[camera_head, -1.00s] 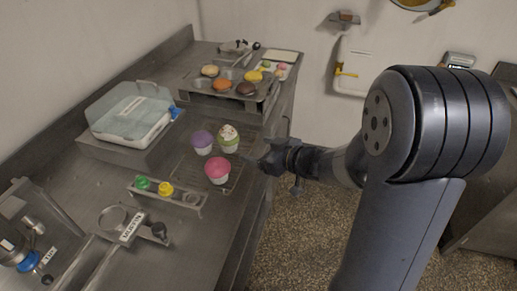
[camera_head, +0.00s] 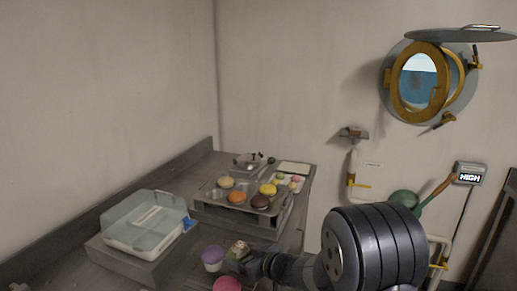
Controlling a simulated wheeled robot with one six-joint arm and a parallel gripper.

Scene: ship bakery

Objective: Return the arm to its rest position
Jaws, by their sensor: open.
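My arm (camera_head: 375,247) shows at the lower right, with its large ribbed dark joint in front. My gripper (camera_head: 247,266) points left from it, small and dark, at the right edge of the counter. It is open, and I see nothing held in it. In the picture it overlaps the green and white cupcake (camera_head: 238,250); I cannot tell whether they touch. A purple cupcake (camera_head: 213,257) stands just left of it. A pink cupcake (camera_head: 227,284) is cut by the bottom edge.
A clear-lidded box (camera_head: 146,222) stands on the left. A brass porthole (camera_head: 420,82) is on the back wall, with a green-headed tool (camera_head: 405,198) and a "HIGH" display (camera_head: 469,177) lower right.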

